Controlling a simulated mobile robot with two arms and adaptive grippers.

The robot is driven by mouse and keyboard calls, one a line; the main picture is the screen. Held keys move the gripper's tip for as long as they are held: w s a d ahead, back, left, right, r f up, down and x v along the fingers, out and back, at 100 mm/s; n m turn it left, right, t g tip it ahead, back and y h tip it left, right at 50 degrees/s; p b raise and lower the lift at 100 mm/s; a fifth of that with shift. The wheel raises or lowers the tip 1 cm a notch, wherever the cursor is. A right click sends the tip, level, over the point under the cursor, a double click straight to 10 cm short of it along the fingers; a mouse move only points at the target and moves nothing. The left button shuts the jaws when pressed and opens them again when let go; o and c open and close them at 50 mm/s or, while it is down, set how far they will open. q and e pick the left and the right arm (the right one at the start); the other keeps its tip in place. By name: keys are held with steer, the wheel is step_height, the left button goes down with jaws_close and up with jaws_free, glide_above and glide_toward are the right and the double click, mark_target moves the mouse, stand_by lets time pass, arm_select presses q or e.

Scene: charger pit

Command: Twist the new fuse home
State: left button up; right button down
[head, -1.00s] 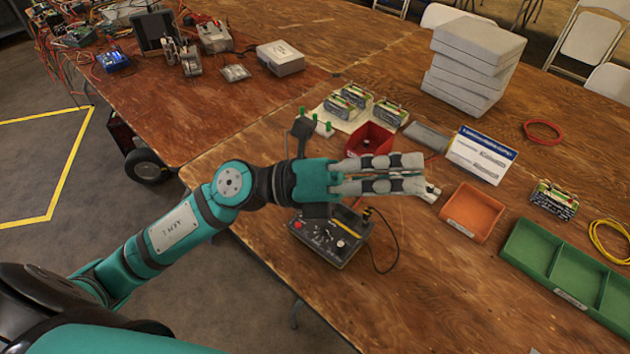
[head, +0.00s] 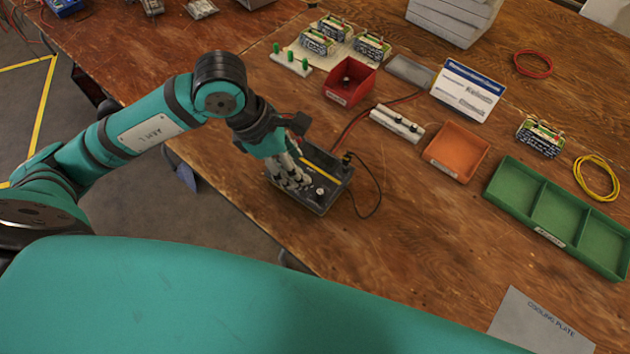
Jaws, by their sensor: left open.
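A black device box (head: 338,172) with a yellow stripe and a pale knob (head: 319,191) on its top panel sits at the table's near edge. My left gripper (head: 293,181) is open and points down over the left part of this panel. Its fingers and wrist cover much of the panel there. I cannot tell whether the fingertips touch anything. No fuse can be made out; a fuse or its socket may be hidden behind the fingers. My right gripper is not in view.
Behind stand a red bin (head: 350,82), a white holder (head: 397,123), an orange tray (head: 455,151) and green pegs (head: 291,58). A green compartment tray (head: 555,213) lies right. A black cable (head: 377,195) loops beside the box.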

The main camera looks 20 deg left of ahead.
mark_target(319, 191)
arm_select(q)
steer(key=p+x, duration=0.1)
steer(key=x, duration=1)
steer(key=shift+w+d+f, duration=0.1)
steer(key=shift+d+f, duration=0.1)
steer(key=shift+f, duration=0.05)
steer(key=c, duration=0.9)
steer(key=shift+f+m+b, duration=0.1)
steer(key=shift+m+b, duration=0.5)
steer(key=shift+c, duration=0.2)
steer(key=shift+m+g+b, duration=0.3)
steer(key=shift+m, duration=0.1)
steer(key=shift+w, duration=0.1)
